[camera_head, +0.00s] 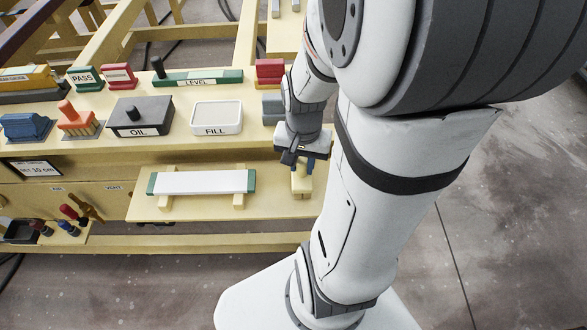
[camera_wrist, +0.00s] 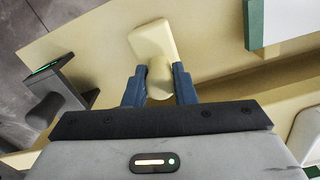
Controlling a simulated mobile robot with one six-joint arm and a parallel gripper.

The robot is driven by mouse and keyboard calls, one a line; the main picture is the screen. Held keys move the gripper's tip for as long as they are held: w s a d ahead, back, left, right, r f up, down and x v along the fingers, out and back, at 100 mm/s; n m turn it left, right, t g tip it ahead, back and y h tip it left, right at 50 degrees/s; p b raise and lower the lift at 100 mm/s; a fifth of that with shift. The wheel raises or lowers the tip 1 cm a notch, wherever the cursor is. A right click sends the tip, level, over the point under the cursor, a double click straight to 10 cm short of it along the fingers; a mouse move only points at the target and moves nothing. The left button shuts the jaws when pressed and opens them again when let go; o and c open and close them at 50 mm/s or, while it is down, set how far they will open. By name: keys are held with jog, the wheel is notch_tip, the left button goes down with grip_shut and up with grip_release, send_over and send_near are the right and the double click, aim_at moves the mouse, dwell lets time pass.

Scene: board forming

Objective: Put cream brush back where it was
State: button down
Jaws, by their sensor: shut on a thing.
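The cream brush (camera_head: 301,185) is in my gripper (camera_head: 302,164), over the right end of the lower shelf in the head view. In the wrist view the gripper (camera_wrist: 160,84) has its two blue fingers on either side of the brush's round handle, and the brush's pale block (camera_wrist: 153,40) shows beyond them. I cannot tell whether the brush touches the shelf. An orange brush (camera_head: 77,121) sits on a grey plate and a blue one (camera_head: 25,126) stands at the left of the upper bench.
A white board with green ends (camera_head: 199,183) rests across supports on the lower shelf (camera_head: 225,212), left of my gripper. The upper bench holds a grey OIL box (camera_head: 139,114), a white FILL tray (camera_head: 216,117), a LEVEL tool (camera_head: 197,78) and a red block (camera_head: 270,70).

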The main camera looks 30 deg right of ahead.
jog(key=shift+f, duration=0.4)
dwell(0.3)
jog(key=c, duration=1.1)
grip_release()
jog(key=shift+o, duration=0.4)
jog(key=shift+o, duration=1.1)
notch_tip(320, 180, up, 8)
jog(key=shift+f+p, duration=0.1)
jog(key=shift+p, duration=0.25)
